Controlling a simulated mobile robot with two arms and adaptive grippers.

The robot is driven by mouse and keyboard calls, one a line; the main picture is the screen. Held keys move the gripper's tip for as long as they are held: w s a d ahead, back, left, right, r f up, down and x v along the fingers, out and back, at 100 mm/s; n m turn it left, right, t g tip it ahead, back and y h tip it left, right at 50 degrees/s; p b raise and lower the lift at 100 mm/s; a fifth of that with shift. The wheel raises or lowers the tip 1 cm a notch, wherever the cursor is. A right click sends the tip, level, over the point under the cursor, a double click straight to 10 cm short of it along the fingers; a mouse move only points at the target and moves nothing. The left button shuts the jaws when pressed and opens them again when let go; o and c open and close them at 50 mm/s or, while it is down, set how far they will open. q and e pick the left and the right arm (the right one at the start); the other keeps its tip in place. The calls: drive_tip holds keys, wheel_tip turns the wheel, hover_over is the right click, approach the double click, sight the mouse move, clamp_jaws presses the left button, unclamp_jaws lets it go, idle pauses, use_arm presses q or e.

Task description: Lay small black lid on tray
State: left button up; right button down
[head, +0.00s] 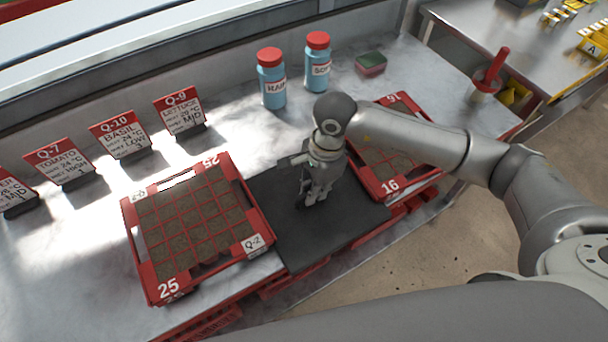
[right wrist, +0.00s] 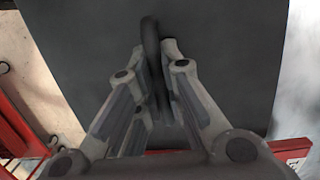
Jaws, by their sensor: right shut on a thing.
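The black lid (head: 345,228) is a flat dark panel between the two red trays. My right gripper (head: 311,196) is above it, shut on its dark loop handle. In the right wrist view the fingers (right wrist: 160,105) close around the handle (right wrist: 152,50), and the lid (right wrist: 220,55) fills most of the view. The lid covers part of the red tray marked 16 (head: 394,184) or hangs just above its near-left side; I cannot tell if they touch. The red tray marked 25 (head: 146,262) lies left, with soil-filled cells showing. My left gripper is not in view.
Two blue bottles with red caps (head: 272,88) (head: 317,70) and a green-and-red sponge (head: 370,64) stand at the back. Sign cards (head: 121,138) line the back left. Red crate parts (head: 290,283) show below the counter's front edge. Bare counter (head: 70,265) lies left.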

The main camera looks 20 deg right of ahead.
drive_tip(key=w, duration=0.2)
drive_tip(key=w+a, duration=0.1)
drive_tip(key=w, duration=0.1)
drive_tip(key=shift+w+a+b, duration=0.15)
drive_tip(key=shift+w+b, duration=0.05)
drive_tip(key=shift+b, duration=0.1)
drive_tip(key=shift+s+f, duration=0.1)
drive_tip(key=shift+f, duration=0.15)
drive_tip(key=shift+f, duration=0.2)
drive_tip(key=c, duration=1.5)
unclamp_jaws()
drive_tip(key=shift+r, duration=0.1)
drive_tip(key=shift+c, duration=0.2)
